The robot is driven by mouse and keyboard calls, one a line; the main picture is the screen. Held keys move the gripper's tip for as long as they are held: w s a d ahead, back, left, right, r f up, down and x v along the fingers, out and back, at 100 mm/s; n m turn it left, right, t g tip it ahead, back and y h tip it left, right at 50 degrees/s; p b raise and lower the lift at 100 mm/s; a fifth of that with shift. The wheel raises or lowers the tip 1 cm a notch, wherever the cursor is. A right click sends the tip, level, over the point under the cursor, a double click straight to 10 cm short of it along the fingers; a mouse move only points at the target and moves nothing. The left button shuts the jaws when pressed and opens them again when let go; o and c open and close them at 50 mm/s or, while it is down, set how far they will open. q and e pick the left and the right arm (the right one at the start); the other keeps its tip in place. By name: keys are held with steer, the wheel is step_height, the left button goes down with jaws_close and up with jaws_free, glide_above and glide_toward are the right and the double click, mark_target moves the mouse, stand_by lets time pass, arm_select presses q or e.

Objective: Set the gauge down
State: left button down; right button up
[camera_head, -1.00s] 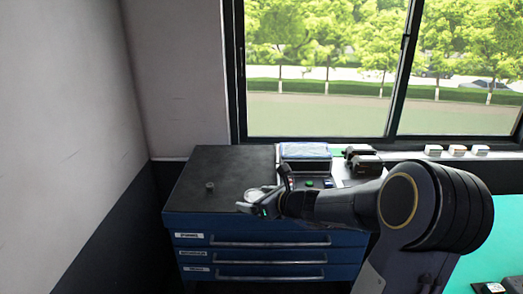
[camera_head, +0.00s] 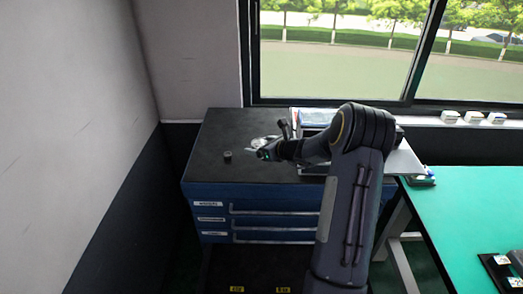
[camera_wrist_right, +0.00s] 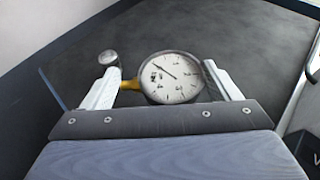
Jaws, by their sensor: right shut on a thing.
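The gauge (camera_wrist_right: 170,78) has a round white dial with a dark rim and a yellow stem. In the right wrist view it sits between the two fingers of my right gripper (camera_wrist_right: 168,88), which is shut on it. In the head view the gauge (camera_head: 262,143) is a small pale shape at the tip of my right gripper (camera_head: 268,148), over the dark top of the blue drawer cabinet (camera_head: 215,170). I cannot tell whether the gauge touches the cabinet top. My left gripper is not in view.
A small metal knob-like piece (camera_head: 227,156) stands on the cabinet top, left of the gauge; it also shows in the wrist view (camera_wrist_right: 108,58). The cabinet top around it is mostly clear. A green table (camera_head: 460,210) is at the right. A wall is at the left.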

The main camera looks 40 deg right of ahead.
steer(key=shift+w+d+f, duration=0.25)
steer(key=shift+w+f, duration=0.15)
steer(key=shift+f, duration=0.1)
step_height(320, 180, down, 3)
steer(key=shift+w+d+f+p, duration=0.1)
steer(key=shift+w+p, duration=0.05)
steer(key=shift+p, duration=0.15)
steer(key=shift+f, duration=0.2)
steer(key=shift+r, duration=0.1)
steer(key=shift+f, duration=0.25)
steer(key=o, duration=1)
steer(key=shift+r, duration=0.1)
